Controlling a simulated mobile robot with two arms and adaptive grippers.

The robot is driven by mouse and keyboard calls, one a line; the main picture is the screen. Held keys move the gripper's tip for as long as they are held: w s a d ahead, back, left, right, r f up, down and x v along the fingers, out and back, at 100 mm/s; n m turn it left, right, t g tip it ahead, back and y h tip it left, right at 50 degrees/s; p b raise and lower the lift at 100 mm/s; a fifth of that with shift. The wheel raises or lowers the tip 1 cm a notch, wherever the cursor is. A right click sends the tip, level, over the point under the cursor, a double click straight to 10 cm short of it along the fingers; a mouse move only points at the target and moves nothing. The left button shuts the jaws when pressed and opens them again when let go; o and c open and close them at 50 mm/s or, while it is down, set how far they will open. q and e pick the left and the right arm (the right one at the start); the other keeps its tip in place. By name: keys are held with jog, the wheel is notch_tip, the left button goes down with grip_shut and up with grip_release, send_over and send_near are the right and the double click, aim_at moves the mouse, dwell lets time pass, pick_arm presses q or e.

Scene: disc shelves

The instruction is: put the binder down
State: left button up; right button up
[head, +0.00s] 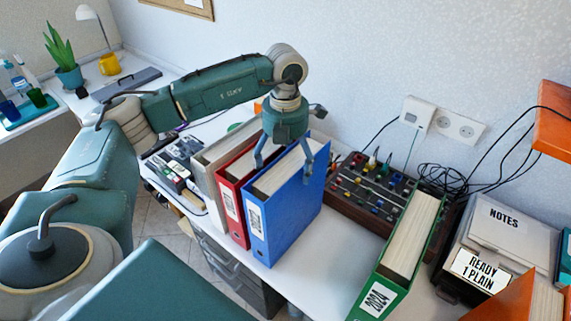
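A blue binder (291,213) stands upright on the white desk, close beside a red binder (233,207). My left gripper (284,174) is over the top of the blue binder and points down. Its two fingers straddle the binder, one on the side toward the red binder and one over the right face. They look spread wider than the binder. The tip of the left finger is partly hidden between the binders. My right gripper is not in view.
A grey binder (215,160) stands left of the red one. A dark mixer panel (369,187) lies behind, against the wall. A green binder (405,245) stands at the right, near a NOTES box (504,230). Bare desk (335,255) lies between the blue and green binders.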

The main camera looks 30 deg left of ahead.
pick_arm(q)
jog(key=shift+r, duration=0.2)
jog(key=shift+r, duration=0.15)
notch_tip(320, 180, up, 11)
jog(key=b, duration=0.2)
jog(key=shift+b, duration=0.4)
jog(key=shift+r, duration=0.3)
